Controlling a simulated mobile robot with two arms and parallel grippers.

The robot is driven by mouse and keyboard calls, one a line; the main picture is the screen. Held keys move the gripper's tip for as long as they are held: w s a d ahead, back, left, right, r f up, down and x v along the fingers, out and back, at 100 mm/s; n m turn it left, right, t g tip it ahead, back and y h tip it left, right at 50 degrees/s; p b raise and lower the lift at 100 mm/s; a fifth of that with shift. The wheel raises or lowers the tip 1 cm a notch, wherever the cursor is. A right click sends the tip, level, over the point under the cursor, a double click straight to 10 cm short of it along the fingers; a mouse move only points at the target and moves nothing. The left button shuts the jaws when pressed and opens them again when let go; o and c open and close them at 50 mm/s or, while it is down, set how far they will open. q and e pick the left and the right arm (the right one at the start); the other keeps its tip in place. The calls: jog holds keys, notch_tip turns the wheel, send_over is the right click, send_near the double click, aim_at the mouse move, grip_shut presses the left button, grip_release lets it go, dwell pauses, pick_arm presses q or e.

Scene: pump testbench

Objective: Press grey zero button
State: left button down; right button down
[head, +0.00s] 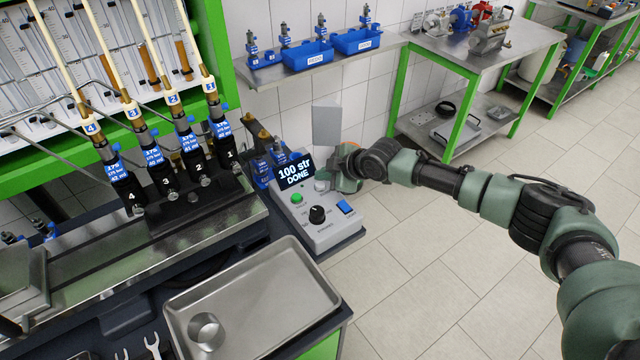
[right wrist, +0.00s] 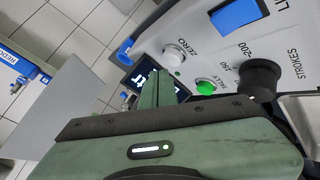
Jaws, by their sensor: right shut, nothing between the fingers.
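The grey zero button (right wrist: 174,53) is a round, pale button next to the printed word ZERO on the control box (right wrist: 275,60). In the head view the control box (head: 325,232) stands at the bench's right corner, and the button (head: 321,186) shows just left of my right gripper (head: 338,178). In the right wrist view my right gripper (right wrist: 158,88) is shut and empty. Its fingertips lie in front of the display, beside the button in the picture. I cannot tell if they touch the box. My left gripper is not in view.
The display (head: 295,172) reads "100 str DONE". A green button (head: 297,198), a black knob (head: 317,214) and a blue switch (head: 345,207) are on the same panel. A metal tray (head: 250,310) lies in front. A grey plate (head: 326,127) shows behind the box.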

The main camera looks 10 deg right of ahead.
aim_at(323, 186)
jog(key=shift+f+b, duration=0.3)
jog(key=shift+f, duration=0.15)
jog(key=shift+f+b, duration=0.45)
jog(key=shift+f, duration=0.1)
dwell(0.6)
dwell(0.3)
jog(key=shift+r+p, duration=0.7)
jog(key=shift+r, duration=0.25)
notch_tip(323, 186, up, 5)
jog(key=p, duration=0.4)
dwell(0.5)
